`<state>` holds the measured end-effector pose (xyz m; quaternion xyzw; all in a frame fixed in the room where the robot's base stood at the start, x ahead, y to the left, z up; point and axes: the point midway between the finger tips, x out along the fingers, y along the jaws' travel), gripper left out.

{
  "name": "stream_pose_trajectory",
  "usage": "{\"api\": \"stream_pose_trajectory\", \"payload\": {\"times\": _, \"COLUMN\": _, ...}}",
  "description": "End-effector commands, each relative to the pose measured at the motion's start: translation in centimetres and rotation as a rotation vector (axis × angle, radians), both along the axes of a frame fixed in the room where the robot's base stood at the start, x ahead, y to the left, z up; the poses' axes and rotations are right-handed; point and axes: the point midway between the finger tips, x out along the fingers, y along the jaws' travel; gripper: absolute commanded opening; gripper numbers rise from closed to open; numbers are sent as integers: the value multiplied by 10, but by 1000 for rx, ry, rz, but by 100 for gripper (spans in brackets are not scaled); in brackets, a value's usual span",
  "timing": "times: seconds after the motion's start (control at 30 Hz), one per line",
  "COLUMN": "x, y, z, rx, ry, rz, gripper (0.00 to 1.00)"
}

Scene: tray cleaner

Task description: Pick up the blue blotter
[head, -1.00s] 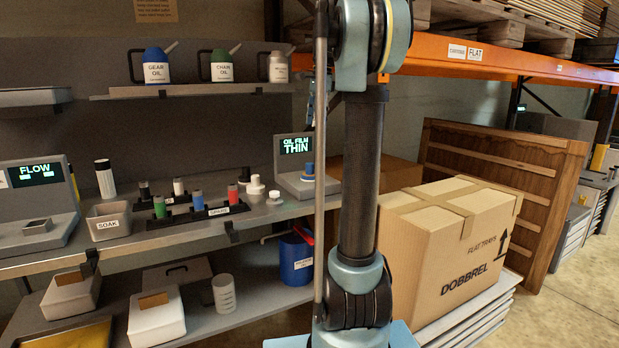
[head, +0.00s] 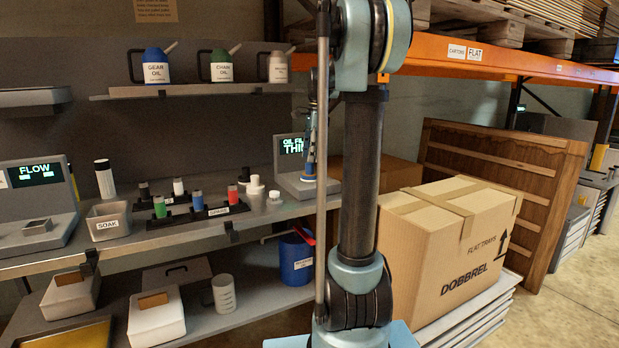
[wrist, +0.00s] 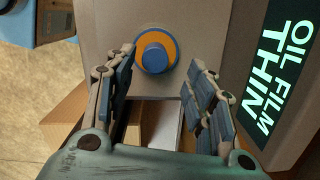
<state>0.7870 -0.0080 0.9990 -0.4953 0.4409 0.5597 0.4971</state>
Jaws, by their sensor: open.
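The blue blotter (wrist: 154,56) is a short blue cylinder standing on an orange disc on the oil film station (wrist: 108,22). In the wrist view it sits ahead of my gripper (wrist: 163,66), roughly between the lines of the two fingertips and a little nearer the left one. My gripper is open and empty. In the head view, my gripper (head: 312,152) is in front of the station's "OIL FILM" screen (head: 291,146), just above the blotter (head: 309,178), which is mostly hidden. I cannot tell whether the fingers touch it.
White pots (head: 255,188) stand left of the station. A rack of coloured cylinders (head: 194,211), a soak tub (head: 108,221) and the flow station (head: 36,205) are farther left. Oil cans (head: 222,67) line the shelf above. A large cardboard box (head: 440,250) is at the right.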

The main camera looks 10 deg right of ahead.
Motion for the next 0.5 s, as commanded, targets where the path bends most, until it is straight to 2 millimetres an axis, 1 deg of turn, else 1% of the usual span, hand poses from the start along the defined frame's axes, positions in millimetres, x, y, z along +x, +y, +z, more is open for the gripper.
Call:
{"api": "stream_pose_trajectory", "payload": {"times": 0.2, "x": -7, "y": 8, "z": -27, "rx": 0, "ry": 0, "rz": 2, "gripper": 50}}
{"api": "stream_pose_trajectory", "payload": {"times": 0.3, "x": -7, "y": 9, "z": -39, "rx": 0, "ry": 0, "rz": 2, "gripper": 50}}
{"api": "stream_pose_trajectory", "payload": {"times": 0.4, "x": -7, "y": 10, "z": -45, "rx": 0, "ry": 0, "rz": 2, "gripper": 50}}
{"api": "stream_pose_trajectory", "payload": {"times": 0.5, "x": -7, "y": 10, "z": -48, "rx": 0, "ry": 0, "rz": 2, "gripper": 50}}
